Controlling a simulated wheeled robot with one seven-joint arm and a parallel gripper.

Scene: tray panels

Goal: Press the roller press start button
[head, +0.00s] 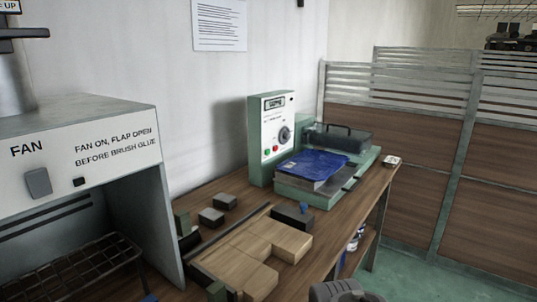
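The roller press (318,190) stands at the far end of the wooden bench, with a pale green body and a dark upper part. Its upright control box (270,130) is at its left, with a small display at the top and a dark round knob. A small green button (267,152) and a red button (276,149) sit low on the box's front face. Which one is the start button cannot be read. A blue sheet-like piece (312,164) lies on the press bed. My gripper's fingers do not show; a dark grey rounded part at the bottom edge may belong to my arm.
Wooden panels (247,252) and several small dark blocks (211,216) lie on the bench (232,188) in front of the press. A grey fan hood (80,125) stands at the left. Partition screens (400,150) stand at the right, with open green floor below.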

